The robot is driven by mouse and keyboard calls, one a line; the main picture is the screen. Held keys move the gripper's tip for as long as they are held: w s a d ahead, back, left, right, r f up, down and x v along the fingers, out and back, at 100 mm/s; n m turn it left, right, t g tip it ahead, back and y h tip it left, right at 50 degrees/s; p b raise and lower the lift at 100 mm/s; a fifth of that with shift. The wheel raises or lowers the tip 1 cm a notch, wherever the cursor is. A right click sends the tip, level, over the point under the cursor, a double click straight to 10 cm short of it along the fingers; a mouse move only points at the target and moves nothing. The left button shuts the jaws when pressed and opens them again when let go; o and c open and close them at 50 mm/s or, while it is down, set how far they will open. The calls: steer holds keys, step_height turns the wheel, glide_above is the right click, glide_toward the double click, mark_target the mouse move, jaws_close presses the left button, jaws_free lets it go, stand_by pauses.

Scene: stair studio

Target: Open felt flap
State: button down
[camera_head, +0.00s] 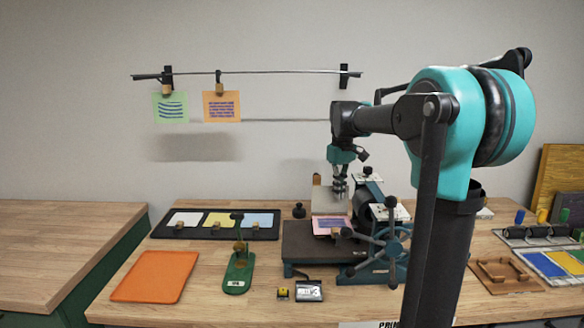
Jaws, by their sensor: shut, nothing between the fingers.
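An etching press (320,250) with a dark flat bed and blue-green side frames stands on the wooden table. A pale grey felt flap (324,204) stands raised above the bed, behind a pink and purple print (328,226) that lies on it. My gripper (340,195) points down at the flap's upper right and covers part of it. It is shut with nothing held. I cannot tell whether the fingertips touch the felt.
A dark tray (256,222) with paper cards, an orange mat (155,276) and a green-based tool (238,272) lie to the left. The press's spoked wheel (378,248) stands at the right of the bed. Two prints hang from a wall wire (285,72).

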step_height(320, 180, up, 6)
steer(key=s, duration=0.2)
stand_by(0.7)
